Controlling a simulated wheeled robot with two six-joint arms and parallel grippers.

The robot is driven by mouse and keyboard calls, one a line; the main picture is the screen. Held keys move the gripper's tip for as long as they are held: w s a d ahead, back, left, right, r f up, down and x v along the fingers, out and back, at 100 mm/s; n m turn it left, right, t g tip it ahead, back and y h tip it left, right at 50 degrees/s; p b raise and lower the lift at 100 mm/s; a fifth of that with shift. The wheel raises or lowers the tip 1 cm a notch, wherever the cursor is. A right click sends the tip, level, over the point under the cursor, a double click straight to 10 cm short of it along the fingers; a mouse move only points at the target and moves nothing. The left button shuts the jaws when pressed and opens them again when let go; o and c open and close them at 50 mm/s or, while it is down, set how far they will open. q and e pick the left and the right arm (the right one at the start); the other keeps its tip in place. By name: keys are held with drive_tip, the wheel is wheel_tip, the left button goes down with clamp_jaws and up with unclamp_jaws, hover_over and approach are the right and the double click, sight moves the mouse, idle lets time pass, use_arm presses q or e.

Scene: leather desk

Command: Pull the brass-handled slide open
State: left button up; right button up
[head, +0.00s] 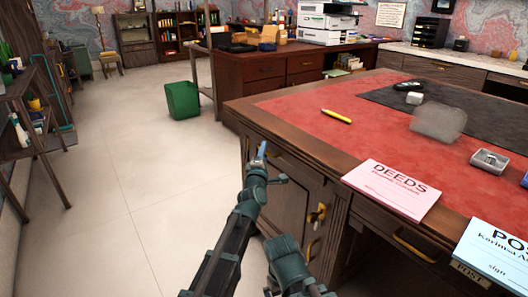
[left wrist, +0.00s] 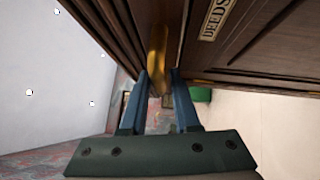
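The wooden desk (head: 300,138) has a panelled side with brass fittings. My left gripper (head: 262,152) is at that side, near the desk's left corner. In the left wrist view, a brass handle (left wrist: 157,60) reaches down between the two blue fingers of my left gripper (left wrist: 159,72). The fingers are apart, one on each side of the handle, and a narrow gap shows on its right. A brass DEEDS label (left wrist: 217,17) is on the dark wood beside it. In the head view the gripper mostly hides this handle. My right gripper cannot be made out.
A brass fitting (head: 317,215) sits on the cabinet door. A pink DEEDS sheet (head: 391,189), a blue sheet (head: 500,250), a yellow marker (head: 337,116) and a metal tray (head: 489,161) lie on the desktop. A green bin (head: 182,100) stands beyond. The floor left of the desk is clear.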

use_arm(q)
clamp_jaws()
idle(1.1)
